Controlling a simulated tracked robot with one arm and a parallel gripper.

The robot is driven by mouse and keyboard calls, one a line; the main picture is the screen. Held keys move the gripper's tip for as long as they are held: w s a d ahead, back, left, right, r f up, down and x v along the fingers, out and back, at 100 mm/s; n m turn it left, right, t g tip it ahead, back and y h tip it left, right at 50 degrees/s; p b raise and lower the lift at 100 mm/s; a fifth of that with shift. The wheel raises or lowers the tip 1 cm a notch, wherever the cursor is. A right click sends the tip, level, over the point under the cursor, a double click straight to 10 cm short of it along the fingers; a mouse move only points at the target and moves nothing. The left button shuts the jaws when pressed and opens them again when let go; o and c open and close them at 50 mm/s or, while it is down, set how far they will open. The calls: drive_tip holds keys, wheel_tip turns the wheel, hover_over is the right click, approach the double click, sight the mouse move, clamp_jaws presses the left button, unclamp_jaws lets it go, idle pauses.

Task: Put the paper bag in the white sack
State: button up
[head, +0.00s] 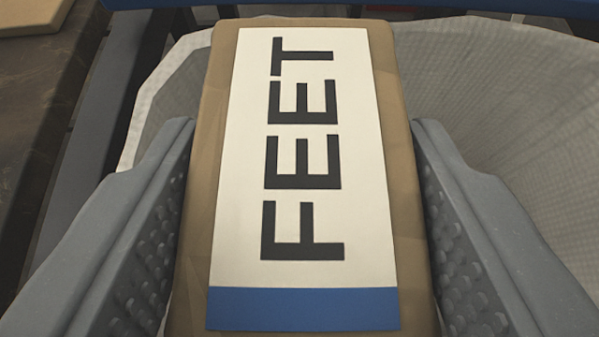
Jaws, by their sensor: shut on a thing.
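The paper bag (205,190) is brown, with a white label reading "FEET" and a blue band at the label's near end. It fills the middle of the head view. My gripper (302,150) is shut on the bag, with one grey, studded finger against each long side. The white sack (510,110) lies beyond and below the bag, its open mouth showing on both sides of it. The bag is held over the sack's mouth and hides much of the inside. I cannot tell how high above the sack it is.
A dark worktop (40,120) runs along the left edge, with a tan object (30,15) on it at the top left corner. A blue bar (450,5) crosses the top, behind the sack. A dark grey frame post (110,110) stands between worktop and sack.

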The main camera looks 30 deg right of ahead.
drive_tip(key=o, duration=1.1)
drive_tip(key=shift+o, duration=0.2)
drive_tip(key=shift+r, duration=0.1)
drive_tip(key=p+v, duration=0.1)
drive_tip(key=v, duration=1.2)
drive_tip(key=shift+s+a, duration=0.15)
drive_tip(key=shift+s, duration=0.15)
drive_tip(key=shift+r, duration=0.1)
wheel_tip(320, 180, up, 26)
drive_tip(key=p, duration=1.1)
drive_tip(key=shift+p, duration=0.3)
drive_tip(key=shift+r, duration=0.1)
